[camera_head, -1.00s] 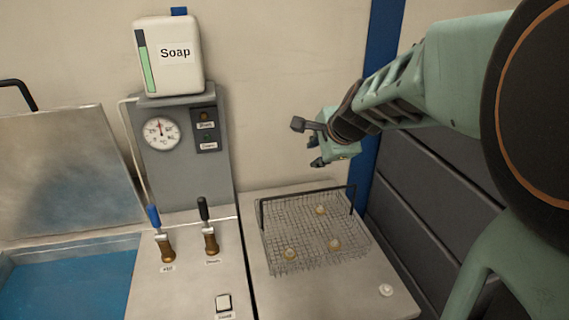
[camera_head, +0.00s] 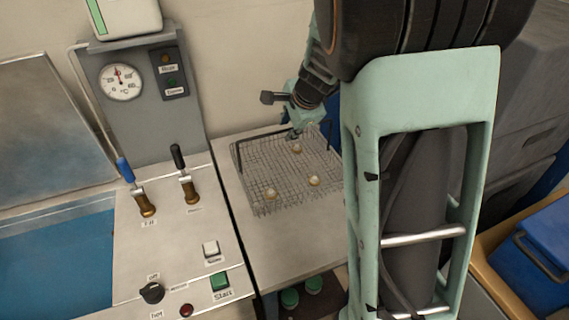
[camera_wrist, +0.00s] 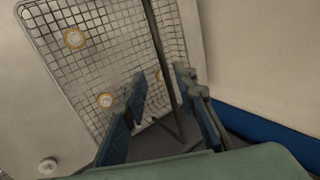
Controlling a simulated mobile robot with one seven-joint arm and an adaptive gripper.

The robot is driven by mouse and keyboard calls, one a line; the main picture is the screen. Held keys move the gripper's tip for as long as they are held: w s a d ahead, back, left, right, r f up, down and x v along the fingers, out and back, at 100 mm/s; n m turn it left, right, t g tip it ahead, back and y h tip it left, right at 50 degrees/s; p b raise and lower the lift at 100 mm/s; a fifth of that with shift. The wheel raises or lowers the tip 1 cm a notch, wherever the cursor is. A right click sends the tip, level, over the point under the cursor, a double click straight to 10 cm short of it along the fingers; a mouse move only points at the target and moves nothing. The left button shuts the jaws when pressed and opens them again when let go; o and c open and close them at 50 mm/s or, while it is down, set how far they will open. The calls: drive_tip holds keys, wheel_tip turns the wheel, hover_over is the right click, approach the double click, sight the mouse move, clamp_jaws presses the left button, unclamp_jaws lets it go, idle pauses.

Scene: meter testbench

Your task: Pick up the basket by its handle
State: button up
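The wire mesh basket (camera_head: 262,177) sits on the bench top and holds several small round pale parts. Its dark handle (camera_head: 329,137) stands up at the back edge; the middle of the bar is partly hidden by my gripper. My gripper (camera_head: 292,133) is low over the back of the basket, at the handle. In the wrist view my gripper (camera_wrist: 160,80) is open, one finger on each side of the handle bar (camera_wrist: 155,35). The bar shows between the fingers with gaps on both sides. The basket mesh (camera_wrist: 95,50) lies below and to the left.
The back wall (camera_head: 240,70) is close behind the basket. A grey panel with a gauge (camera_head: 121,82) and two levers (camera_head: 188,180) stand to the left, beside a blue basin (camera_head: 60,260). A blue bin (camera_head: 540,250) is at lower right. My arm covers the basket's right side.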

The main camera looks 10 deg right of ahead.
sight(285, 130)
drive_tip(key=x, duration=0.4)
drive_tip(key=shift+w+f+b, duration=0.15)
drive_tip(key=shift+w+b, duration=0.15)
drive_tip(key=shift+w, duration=0.2)
clamp_jaws()
